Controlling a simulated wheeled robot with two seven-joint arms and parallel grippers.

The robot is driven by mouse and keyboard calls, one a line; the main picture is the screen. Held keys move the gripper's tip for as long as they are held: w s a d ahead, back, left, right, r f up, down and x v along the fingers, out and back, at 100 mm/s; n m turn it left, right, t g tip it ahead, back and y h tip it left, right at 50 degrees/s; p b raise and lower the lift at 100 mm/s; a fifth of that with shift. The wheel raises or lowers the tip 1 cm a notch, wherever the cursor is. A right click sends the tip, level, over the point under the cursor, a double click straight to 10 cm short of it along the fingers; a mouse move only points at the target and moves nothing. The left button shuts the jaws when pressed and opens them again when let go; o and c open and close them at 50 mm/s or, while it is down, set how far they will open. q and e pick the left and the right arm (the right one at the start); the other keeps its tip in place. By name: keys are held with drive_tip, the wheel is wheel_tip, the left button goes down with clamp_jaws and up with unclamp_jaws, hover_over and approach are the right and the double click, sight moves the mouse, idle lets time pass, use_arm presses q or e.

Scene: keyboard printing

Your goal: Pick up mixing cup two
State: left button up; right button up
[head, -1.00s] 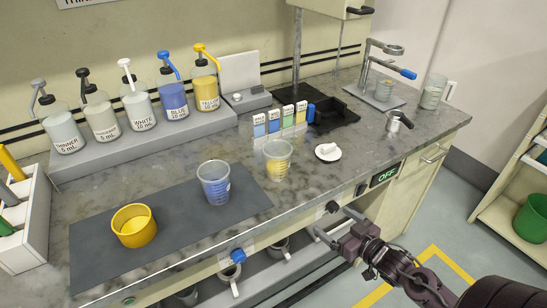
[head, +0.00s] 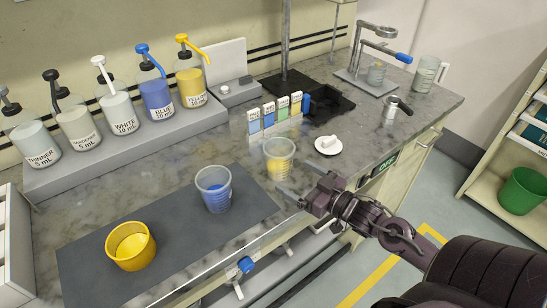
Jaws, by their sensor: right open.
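Two clear graduated cups stand on the bench. One cup with yellow contents (head: 279,161) stands just beyond the grey mat, and one with blue contents (head: 214,191) stands on the mat's right part. No number is readable on either, so I cannot tell which is cup two. My right gripper (head: 291,180) is open and empty at the bench's front edge. Its fingers point left, just in front of the yellow-filled cup, and do not hold it; contact cannot be told. My left gripper is not in view.
A yellow tub (head: 131,246) stands on the grey mat (head: 175,222). Small labelled cards (head: 268,115) stand behind the cups, and a white dish (head: 328,146) lies to the right. Pump bottles (head: 155,93) line the back shelf. The bench around the yellow-filled cup is mostly clear.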

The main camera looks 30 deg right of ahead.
sight(289, 169)
drive_tip(key=shift+w+r, duration=0.15)
drive_tip(key=shift+w, duration=0.7)
drive_tip(key=p+x, duration=0.1)
drive_tip(key=x, duration=0.2)
drive_tip(key=shift+w+d, duration=0.15)
drive_tip(key=shift+w, duration=0.25)
drive_tip(key=c, duration=1.1)
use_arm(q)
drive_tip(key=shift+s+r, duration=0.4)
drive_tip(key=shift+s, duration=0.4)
use_arm(e)
drive_tip(key=shift+c, duration=0.2)
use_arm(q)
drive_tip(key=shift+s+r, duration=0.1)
